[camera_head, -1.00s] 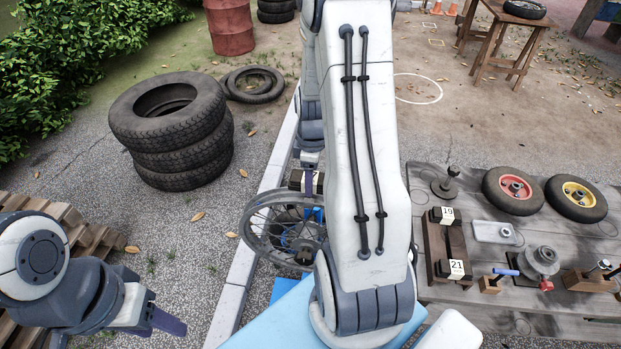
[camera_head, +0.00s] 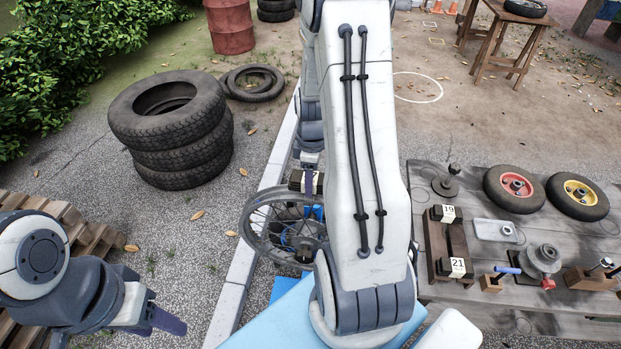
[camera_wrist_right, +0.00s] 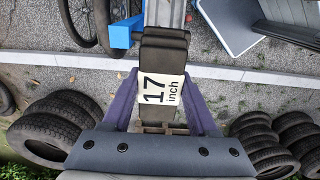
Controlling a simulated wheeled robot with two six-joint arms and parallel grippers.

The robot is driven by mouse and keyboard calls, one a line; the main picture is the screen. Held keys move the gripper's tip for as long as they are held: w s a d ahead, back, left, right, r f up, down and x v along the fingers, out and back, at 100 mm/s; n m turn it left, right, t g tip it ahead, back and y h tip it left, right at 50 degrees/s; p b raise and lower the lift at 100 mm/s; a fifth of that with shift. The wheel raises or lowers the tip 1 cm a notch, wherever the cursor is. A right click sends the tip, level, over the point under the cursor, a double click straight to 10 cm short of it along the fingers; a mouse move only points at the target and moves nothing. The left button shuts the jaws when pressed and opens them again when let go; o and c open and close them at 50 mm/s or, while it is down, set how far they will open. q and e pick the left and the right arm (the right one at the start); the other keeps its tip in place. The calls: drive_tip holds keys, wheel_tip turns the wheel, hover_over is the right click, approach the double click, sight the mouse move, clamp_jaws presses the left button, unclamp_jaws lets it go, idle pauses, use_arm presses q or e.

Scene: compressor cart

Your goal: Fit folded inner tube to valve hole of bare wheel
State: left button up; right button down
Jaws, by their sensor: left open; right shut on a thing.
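My right gripper (camera_wrist_right: 163,105) is shut on the folded inner tube (camera_wrist_right: 164,50), a black bundle with a white "17 inch" label. In the head view the tube (camera_head: 296,180) is held at the upper edge of the bare spoked wheel (camera_head: 247,222). In the right wrist view the tube's far end meets a grey ribbed metal piece (camera_wrist_right: 166,12); I cannot tell whether they touch. The valve and valve hole are not discernible. My right arm hides the wheel's right side. My left gripper (camera_head: 168,322) is open and empty at the lower left, well away from the wheel.
A blue stand part (camera_wrist_right: 122,35) is close beside the tube. Pavement between left gripper and wheel is clear.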

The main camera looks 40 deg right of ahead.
drive_tip(key=shift+f+b, duration=0.8)
drive_tip(key=shift+f, duration=0.3)
unclamp_jaws()
wheel_tip(320, 180, up, 7)
drive_tip(key=p, duration=0.6)
drive_tip(key=shift+s, duration=0.1)
idle(0.3)
